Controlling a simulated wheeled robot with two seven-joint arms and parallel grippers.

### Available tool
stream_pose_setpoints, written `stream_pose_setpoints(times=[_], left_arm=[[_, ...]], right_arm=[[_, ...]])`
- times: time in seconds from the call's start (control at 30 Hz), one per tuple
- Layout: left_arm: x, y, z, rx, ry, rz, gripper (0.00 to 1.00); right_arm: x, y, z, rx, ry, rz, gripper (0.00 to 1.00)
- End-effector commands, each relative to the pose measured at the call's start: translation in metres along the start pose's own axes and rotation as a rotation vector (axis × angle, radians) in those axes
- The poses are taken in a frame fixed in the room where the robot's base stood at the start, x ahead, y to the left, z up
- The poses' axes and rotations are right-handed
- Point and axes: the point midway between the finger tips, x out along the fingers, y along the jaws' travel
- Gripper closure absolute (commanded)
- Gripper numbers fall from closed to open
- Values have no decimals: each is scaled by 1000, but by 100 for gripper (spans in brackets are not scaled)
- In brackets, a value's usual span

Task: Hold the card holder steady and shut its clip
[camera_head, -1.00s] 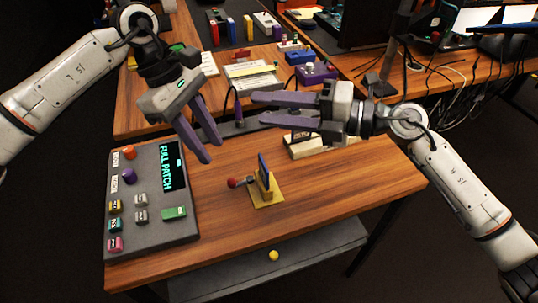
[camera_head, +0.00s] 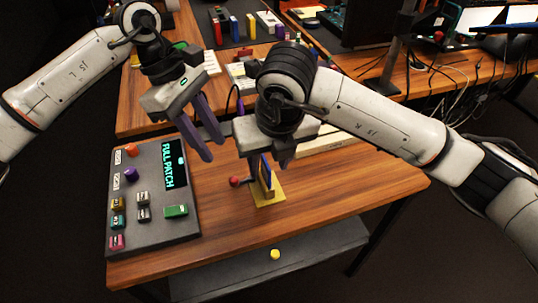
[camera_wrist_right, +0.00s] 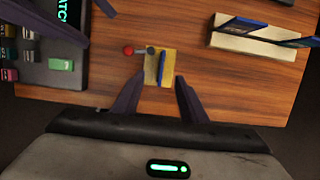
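The card holder (camera_head: 272,200) has a yellow base with a thin blue card (camera_head: 264,172) standing upright in it. Its clip lever ends in a red knob (camera_head: 234,181) that sticks out to the left; the knob also shows in the right wrist view (camera_wrist_right: 128,50). My right gripper (camera_wrist_right: 159,77) is open and empty, above the holder and pointing down. In the right wrist view its fingers lie to either side of the holder's near end; contact cannot be seen. My left gripper (camera_head: 214,151) is open and empty, up and left of the holder.
A grey control panel (camera_head: 150,225) with coloured knobs and a lit "FULL PATCH" screen (camera_head: 170,165) stands at the left. A pale block (camera_wrist_right: 255,40) holding blue cards lies right of the holder. The table (camera_head: 340,190) is clear at the front right.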

Motion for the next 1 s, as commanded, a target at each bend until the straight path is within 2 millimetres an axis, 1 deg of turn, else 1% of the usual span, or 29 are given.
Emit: stream_pose_setpoints(times=[0.03, 0.2, 0.3, 0.4, 0.53, 0.8, 0.83, 0.87, 1.0], left_arm=[[0, 0, 0, 0, 0, 0, 69], [0, 0, 0, 0, 0, 0, 69], [0, 0, 0, 0, 0, 0, 69], [0, 0, 0, 0, 0, 0, 69], [0, 0, 0, 0, 0, 0, 69], [0, 0, 0, 0, 0, 0, 69], [0, 0, 0, 0, 0, 0, 69], [0, 0, 0, 0, 0, 0, 69], [0, 0, 0, 0, 0, 0, 69]], right_arm=[[11, 0, -1, 1, 5, 0, 61], [41, 1, -1, 0, 4, 3, 61], [56, 1, -1, 0, 3, 3, 61], [66, 1, -1, 0, 3, 3, 61], [73, 1, 0, -1, 1, 3, 61], [74, 1, 0, -1, 1, 3, 61], [74, 1, 0, -1, 1, 3, 63], [74, 1, 0, -1, 1, 3, 68], [74, 1, 0, -1, 1, 4, 91]])
